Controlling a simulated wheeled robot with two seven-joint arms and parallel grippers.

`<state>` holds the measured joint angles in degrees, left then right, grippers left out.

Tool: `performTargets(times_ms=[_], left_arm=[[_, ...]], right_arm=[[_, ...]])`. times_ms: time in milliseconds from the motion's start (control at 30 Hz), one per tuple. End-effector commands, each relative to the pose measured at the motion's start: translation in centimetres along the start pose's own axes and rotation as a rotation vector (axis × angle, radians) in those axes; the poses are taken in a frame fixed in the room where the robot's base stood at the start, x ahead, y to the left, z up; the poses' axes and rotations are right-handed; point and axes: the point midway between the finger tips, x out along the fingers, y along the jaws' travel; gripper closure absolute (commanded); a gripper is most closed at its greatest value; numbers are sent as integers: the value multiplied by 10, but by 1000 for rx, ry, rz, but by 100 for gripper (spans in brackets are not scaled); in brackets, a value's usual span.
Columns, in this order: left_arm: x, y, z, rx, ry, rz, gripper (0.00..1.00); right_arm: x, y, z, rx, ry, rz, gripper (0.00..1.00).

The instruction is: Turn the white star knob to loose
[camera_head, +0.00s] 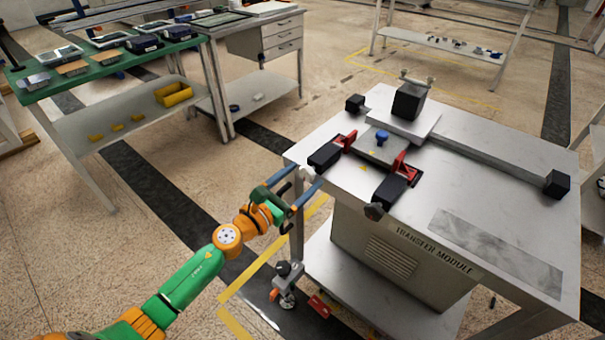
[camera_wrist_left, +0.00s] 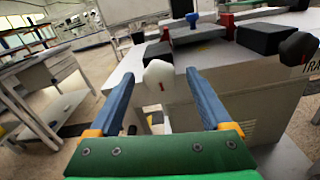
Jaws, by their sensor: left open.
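The white star knob (camera_wrist_left: 158,74) is on the near side of the transfer module table, with a small red mark on its face. In the head view only a small pale part of it (camera_head: 307,172) shows at the table's left corner. My left gripper (camera_head: 306,178) is open, with its blue fingers pointing at the table edge. In the left wrist view the knob appears between the two fingertips (camera_wrist_left: 163,73), one on each side. I cannot tell whether the fingers touch it. My right gripper is not in view.
A black knob (camera_head: 374,211) is on the same table edge, to the right. Red clamps (camera_head: 400,162) with black blocks (camera_head: 325,157) and a blue knob (camera_head: 382,136) are on the tabletop. A green-topped bench (camera_head: 65,78) is at the far left.

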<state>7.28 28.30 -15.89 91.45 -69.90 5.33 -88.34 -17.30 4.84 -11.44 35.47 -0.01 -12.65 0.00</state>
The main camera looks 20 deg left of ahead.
Motion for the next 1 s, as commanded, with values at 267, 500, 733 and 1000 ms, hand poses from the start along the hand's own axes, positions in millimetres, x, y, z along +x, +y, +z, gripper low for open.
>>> performTargets(times_ms=[267, 500, 733, 1000], left_arm=[[8, 0, 0, -1, 0, -1, 17], [7, 0, 0, -2, 1, -1, 66], [7, 0, 0, -4, 1, -1, 100], [7, 0, -1, -78, 2, -1, 100]], right_arm=[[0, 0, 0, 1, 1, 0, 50], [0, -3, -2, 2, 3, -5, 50], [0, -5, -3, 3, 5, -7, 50], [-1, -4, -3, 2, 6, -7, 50]])
